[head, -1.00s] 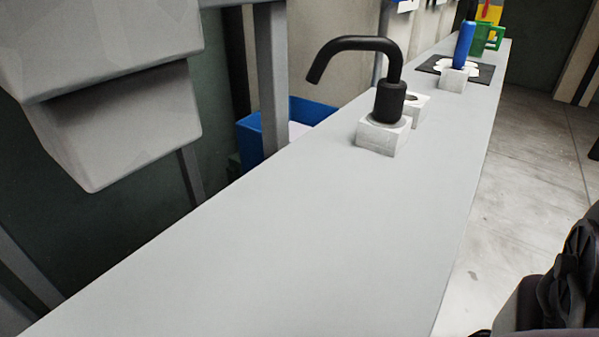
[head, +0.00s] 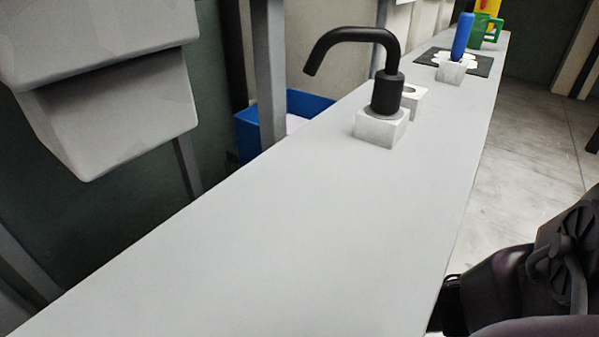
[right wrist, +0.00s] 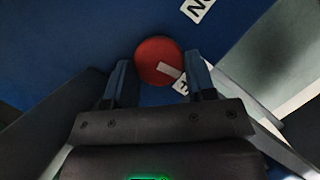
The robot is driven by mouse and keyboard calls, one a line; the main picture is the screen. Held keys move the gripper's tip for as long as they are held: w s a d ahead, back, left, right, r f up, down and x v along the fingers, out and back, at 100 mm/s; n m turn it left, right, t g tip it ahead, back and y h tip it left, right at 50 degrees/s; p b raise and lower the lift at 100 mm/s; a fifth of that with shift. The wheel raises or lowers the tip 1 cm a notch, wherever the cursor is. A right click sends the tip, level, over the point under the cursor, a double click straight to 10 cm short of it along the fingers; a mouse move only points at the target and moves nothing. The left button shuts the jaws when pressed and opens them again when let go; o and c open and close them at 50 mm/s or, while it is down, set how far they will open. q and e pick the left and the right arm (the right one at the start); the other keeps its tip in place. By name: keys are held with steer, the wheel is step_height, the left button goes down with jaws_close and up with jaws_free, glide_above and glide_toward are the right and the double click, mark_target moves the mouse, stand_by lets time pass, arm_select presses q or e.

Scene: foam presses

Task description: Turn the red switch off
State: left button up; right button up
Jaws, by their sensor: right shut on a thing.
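Part of a white label (right wrist: 184,88) shows by the right finger. Another white label (right wrist: 197,9) with dark letters is at the top. The head view shows neither the switch nor the right fingers. My left gripper is in neither current view.
A long grey counter (head: 230,250) holds a black tap-like spout on a white block (head: 380,130). Farther back are a blue upright object (head: 462,36), a dark mat (head: 484,66) and a green object (head: 477,30). A blue bin (head: 262,130) stands behind. The near counter is clear.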

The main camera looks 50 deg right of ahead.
steer(key=shift+f+m+y, duration=0.1)
steer(key=shift+m+y, duration=0.3)
steer(key=shift+m, duration=0.3)
steer(key=o, duration=0.9)
arm_select(q)
steer(key=shift+d+f+m+g+p, duration=0.3)
steer(key=shift+g+p, duration=0.3)
steer(key=shift+p, duration=0.6)
arm_select(e)
steer(key=shift+v, duration=5.45)
arm_select(q)
steer(key=shift+r, duration=0.1)
arm_select(e)
steer(key=shift+f, duration=0.1)
